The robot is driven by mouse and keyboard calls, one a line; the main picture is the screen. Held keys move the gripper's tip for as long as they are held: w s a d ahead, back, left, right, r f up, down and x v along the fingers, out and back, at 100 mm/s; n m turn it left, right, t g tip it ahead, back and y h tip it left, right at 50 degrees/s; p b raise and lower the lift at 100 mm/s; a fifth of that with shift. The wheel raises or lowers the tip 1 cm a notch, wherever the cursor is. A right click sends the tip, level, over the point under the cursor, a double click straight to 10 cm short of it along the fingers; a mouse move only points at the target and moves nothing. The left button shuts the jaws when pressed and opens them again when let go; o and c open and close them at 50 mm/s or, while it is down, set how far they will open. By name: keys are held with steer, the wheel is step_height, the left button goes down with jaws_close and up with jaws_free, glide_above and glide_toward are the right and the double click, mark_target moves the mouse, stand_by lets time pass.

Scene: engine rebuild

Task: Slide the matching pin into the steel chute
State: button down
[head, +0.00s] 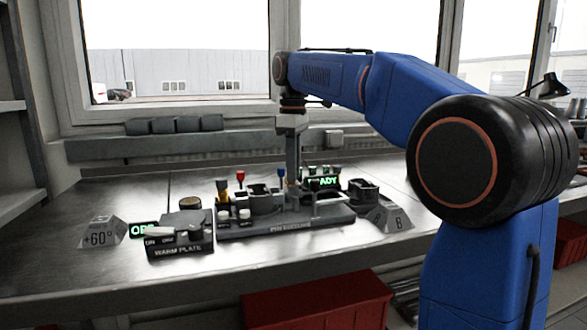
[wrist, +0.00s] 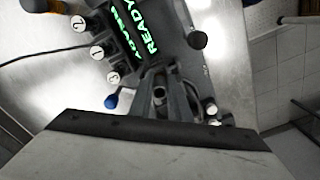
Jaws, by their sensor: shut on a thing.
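My gripper (head: 293,182) points down over the dark fixture plate (head: 285,224) on the bench. In the wrist view its two fingers (wrist: 160,88) are close together around a small dark round-ended piece, which looks like the pin (wrist: 159,95). The pin's lower end and the spot below it are hidden in the head view. Small white-topped pieces (head: 244,215) stand at the plate's left; two pale round ends (wrist: 211,109) show beside the fingers in the wrist view. I cannot tell for certain which part is the steel chute.
A lit READY display (head: 323,181) stands behind the plate, with numbered round buttons (wrist: 97,52). Red (head: 241,176) and blue (head: 281,174) knobs rise nearby. A warm plate unit (head: 180,246), a +60° block (head: 103,233) and a B block (head: 394,218) flank it. The bench front is clear.

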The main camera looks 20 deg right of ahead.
steer(key=shift+f, duration=0.35)
stand_by(0.4)
steer(key=c, duration=1.2)
jaws_free()
steer(key=shift+r, duration=0.15)
steer(key=shift+r, duration=3.85)
